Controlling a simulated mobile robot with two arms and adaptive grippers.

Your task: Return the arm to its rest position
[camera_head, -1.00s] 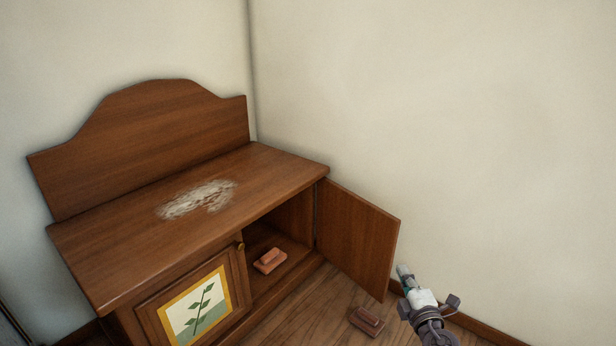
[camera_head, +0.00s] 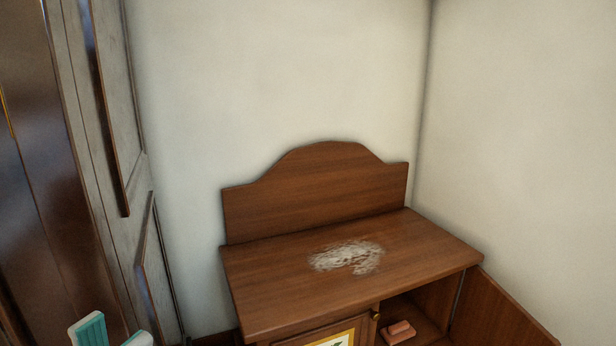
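My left gripper (camera_head: 113,336) shows only as two teal and white fingertips at the bottom left edge. The fingertips stand apart, with nothing visible between them. The rest of that arm is below the picture. My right gripper is out of view.
A brown wooden cabinet (camera_head: 280,285) stands in the corner with a whitish patch (camera_head: 347,257) on its top. Its right door (camera_head: 497,312) is open, and a reddish block (camera_head: 399,332) lies inside. A dark tall armoire (camera_head: 70,170) stands at left.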

